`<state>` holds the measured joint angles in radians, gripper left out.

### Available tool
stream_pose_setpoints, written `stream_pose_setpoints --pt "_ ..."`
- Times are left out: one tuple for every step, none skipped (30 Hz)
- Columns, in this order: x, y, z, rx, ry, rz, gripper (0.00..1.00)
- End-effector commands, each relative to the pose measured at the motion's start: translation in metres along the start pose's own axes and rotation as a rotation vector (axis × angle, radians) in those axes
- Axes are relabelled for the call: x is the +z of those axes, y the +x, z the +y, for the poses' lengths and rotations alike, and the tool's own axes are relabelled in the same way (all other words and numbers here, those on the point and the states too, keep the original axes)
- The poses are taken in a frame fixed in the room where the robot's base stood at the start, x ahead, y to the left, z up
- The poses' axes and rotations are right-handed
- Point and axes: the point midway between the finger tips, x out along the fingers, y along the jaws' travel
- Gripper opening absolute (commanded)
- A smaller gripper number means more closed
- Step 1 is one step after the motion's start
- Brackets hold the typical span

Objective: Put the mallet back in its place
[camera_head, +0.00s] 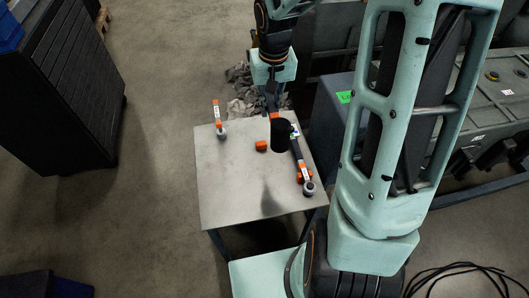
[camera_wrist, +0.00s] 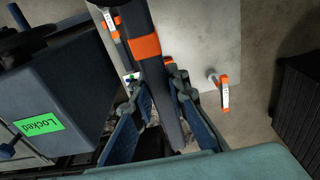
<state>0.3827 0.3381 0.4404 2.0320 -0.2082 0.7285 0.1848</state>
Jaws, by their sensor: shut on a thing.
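The mallet (camera_head: 281,136) has a black head, a dark handle and an orange band. My gripper (camera_head: 271,98) is shut on its handle, and the mallet hangs head down over the metal table (camera_head: 225,180). A shadow falls on the tabletop below. An orange block (camera_head: 261,146) sits on the table near the mallet head. I cannot tell whether the two touch.
A tool with an orange and white handle (camera_head: 217,113) is at the table's left edge. A long dark tool with orange parts (camera_head: 300,160) lies along the right edge. The table's front left is clear.

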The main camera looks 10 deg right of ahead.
Motion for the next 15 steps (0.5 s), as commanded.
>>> stream_pose_setpoints --pt "0.0 0.03 -0.001 -0.002 -0.001 0.003 0.0" --pt "-0.001 0.04 0.0 -0.002 -0.001 0.006 0.0" --pt "-0.002 0.053 0.0 -0.002 0.0 0.011 0.0" --pt "-0.003 0.063 0.0 -0.002 0.0 0.013 0.0" --pt "-0.003 0.073 0.0 -0.003 0.0 0.016 0.0" --pt "-0.004 0.086 0.0 -0.003 0.0 0.021 0.0" --pt "-0.005 0.096 0.0 -0.003 0.0 0.023 0.0" --pt "-0.005 0.106 0.0 -0.003 0.001 0.026 0.0" --pt "-0.006 0.119 0.0 -0.003 0.0 0.03 0.0" --pt "-0.006 0.128 0.0 -0.003 0.0 0.033 0.0" --pt "-0.007 0.138 0.0 -0.003 0.0 0.036 0.0" --pt "-0.007 0.151 0.0 -0.002 0.0 0.039 0.0" --pt "-0.008 0.16 0.0 -0.002 -0.001 0.043 0.0" --pt "-0.009 0.169 0.0 -0.001 -0.002 0.046 0.0" --pt "-0.009 0.179 0.001 0.0 -0.002 0.049 0.0"
